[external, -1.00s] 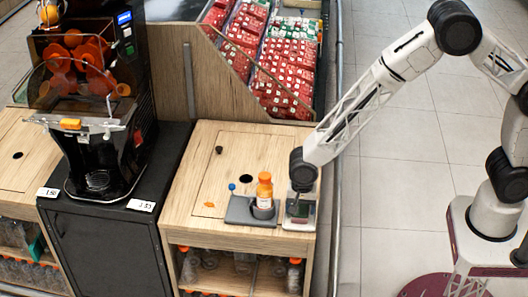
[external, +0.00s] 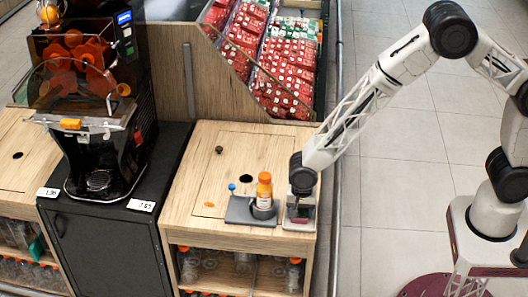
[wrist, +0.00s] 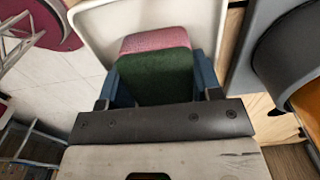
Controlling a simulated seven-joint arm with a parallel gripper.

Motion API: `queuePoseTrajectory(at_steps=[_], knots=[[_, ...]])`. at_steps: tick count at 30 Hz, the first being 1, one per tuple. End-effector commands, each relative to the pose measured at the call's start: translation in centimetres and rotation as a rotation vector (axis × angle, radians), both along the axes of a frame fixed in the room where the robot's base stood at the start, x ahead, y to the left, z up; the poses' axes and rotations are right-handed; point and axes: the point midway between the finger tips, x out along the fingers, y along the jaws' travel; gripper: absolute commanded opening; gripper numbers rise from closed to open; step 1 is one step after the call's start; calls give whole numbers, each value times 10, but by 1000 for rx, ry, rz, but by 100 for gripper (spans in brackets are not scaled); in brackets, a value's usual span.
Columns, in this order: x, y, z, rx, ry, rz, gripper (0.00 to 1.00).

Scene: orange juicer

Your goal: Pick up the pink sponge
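The sponge (wrist: 155,72) has a pink layer and a dark green layer. In the wrist view it sits between the two blue fingers of my gripper (wrist: 160,88). The fingers flank its sides with little or no visible gap, so I cannot tell whether they clamp it. A pale tray (wrist: 95,25) lies around and behind the sponge. In the external view my gripper (external: 301,208) points down over this tray at the right front of the wooden counter, and the sponge is mostly hidden there.
An orange-capped bottle (external: 264,190) stands in a grey holder (external: 240,212) just left of my gripper. The wooden counter (external: 200,165) has a round black hole and a dark knob. A black juicer (external: 95,110) stands further left. A metal rail runs along the counter's right side.

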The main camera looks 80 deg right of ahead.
Motion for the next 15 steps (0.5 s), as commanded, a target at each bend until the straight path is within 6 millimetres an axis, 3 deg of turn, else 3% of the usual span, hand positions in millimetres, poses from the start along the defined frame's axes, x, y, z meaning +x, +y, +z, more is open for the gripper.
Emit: queuePoseTrajectory(at_steps=[15], knots=[[0,0,3,0,0,0,37]])
